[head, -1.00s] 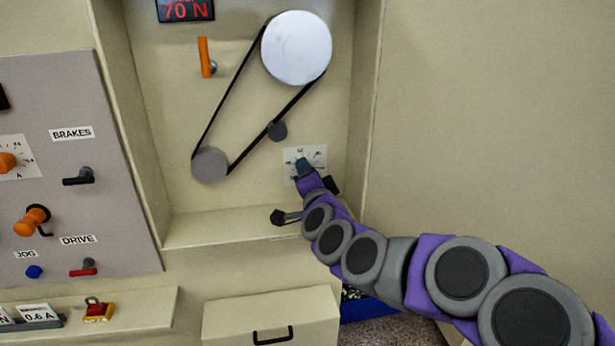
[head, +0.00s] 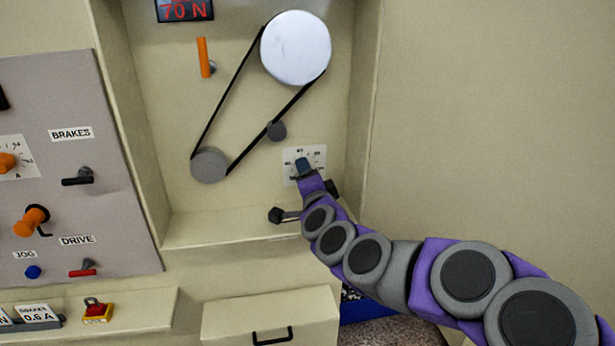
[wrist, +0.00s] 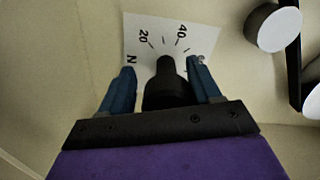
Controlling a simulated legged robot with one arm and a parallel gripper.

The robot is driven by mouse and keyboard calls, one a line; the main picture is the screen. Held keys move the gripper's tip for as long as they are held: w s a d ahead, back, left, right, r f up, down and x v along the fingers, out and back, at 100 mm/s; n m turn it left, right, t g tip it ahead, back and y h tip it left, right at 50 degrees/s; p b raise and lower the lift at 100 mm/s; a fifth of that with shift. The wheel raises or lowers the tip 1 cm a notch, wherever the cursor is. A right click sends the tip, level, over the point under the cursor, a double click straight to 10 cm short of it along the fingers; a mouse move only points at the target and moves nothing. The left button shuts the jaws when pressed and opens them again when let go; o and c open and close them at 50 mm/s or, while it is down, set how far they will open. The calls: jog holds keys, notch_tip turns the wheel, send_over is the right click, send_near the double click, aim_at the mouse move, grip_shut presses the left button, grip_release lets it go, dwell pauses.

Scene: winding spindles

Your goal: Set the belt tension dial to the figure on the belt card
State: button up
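The belt tension dial is a black knob (wrist: 167,88) on a white scale plate (head: 318,156), low on the right of the recessed panel. In the wrist view the scale shows 20, 40 and an N; the knob's narrow end points between 20 and 40. My gripper (wrist: 163,85) has its two blue fingers on either side of the knob, with gaps visible beside it. In the head view my gripper (head: 304,165) covers the knob. The display (head: 185,10) reads 70 N.
Above the dial are a black belt (head: 227,100), a large white pulley (head: 297,48) and small grey rollers. An orange lever (head: 203,57) is upper left. A ledge (head: 225,228) lies below, with a drawer (head: 270,315) under it. The control panel (head: 100,120) is left.

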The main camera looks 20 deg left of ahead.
jog(key=shift+o, duration=0.8)
jog(key=shift+r, duration=0.1)
jog(key=shift+f+b+v, duration=0.2)
jog(key=shift+b+v, duration=1.5)
jog(key=shift+v, duration=6.9)
jog(key=shift+a, duration=0.1)
